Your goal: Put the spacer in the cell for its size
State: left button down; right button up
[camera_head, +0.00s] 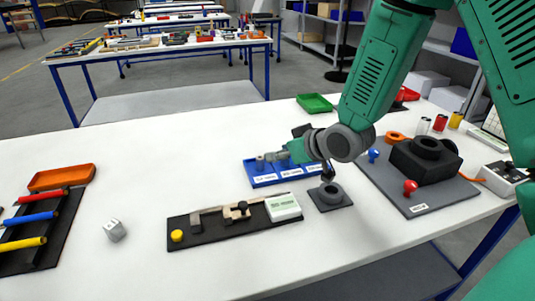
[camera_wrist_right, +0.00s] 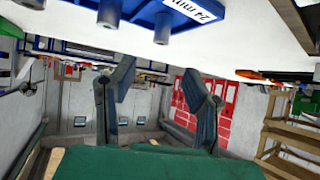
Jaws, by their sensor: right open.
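A blue tray (camera_head: 262,181) with white size labels lies at the middle of the table. Grey cylindrical pieces (camera_head: 268,159) show at its left part, beside my right gripper (camera_head: 309,150). In the right wrist view the tray (camera_wrist_right: 197,28) shows a label reading "24 mm", with grey cylinders (camera_wrist_right: 163,28) near it. I cannot tell which grey piece is the spacer. My right gripper (camera_wrist_right: 158,88) has its fingers apart with nothing between them. It is low over the tray and hides part of it. My left gripper is not in view.
A black measuring fixture (camera_head: 215,229) with a white display (camera_head: 283,207) lies in front. A grey board (camera_head: 430,190) with a black block is right.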

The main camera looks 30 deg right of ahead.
jog(key=v, duration=0.3)
jog(key=shift+s+r, duration=0.2)
jog(key=shift+s, duration=0.1)
jog(key=shift+r, duration=0.1)
